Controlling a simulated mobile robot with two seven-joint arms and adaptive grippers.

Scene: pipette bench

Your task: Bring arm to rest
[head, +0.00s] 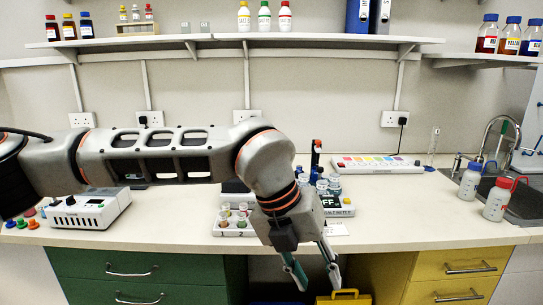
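My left arm reaches in from the left across the front of the bench, and my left gripper (320,286) points down in front of the bench's front edge. Its two fingers are apart and nothing shows between them. The gripper is over the drawers and gap below the worktop, not touching anything that I can see. The arm hides part of the bench behind it. My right gripper is not in view.
A white tray with small vials (234,222) sits just left of my wrist. A white device (88,208) stands at the left. The worktop (415,215) is clear right of the gripper.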

